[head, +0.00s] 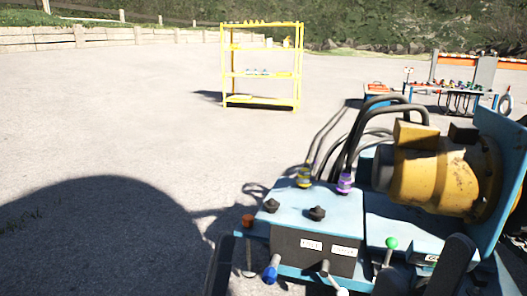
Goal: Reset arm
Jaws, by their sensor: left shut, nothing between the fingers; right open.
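My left gripper (220,264) shows as a dark narrow shape at the bottom edge, left of the blue machine (400,222). It is shut, with nothing seen in it. My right gripper (455,264) shows as a dark shape at the lower right, in front of the machine and right of the green-knobbed lever (391,243). It is open, with nothing seen in it. Both are partly cut off by the frame, and their fingertips are hard to make out.
Hoses (352,140) rise from a yellow connector (304,177) and a purple one (344,183). A blue-handled lever (271,270) stands at the machine's front. A yellow shelf (262,73) and a tool bench (460,88) stand farther back. Open paved ground lies left.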

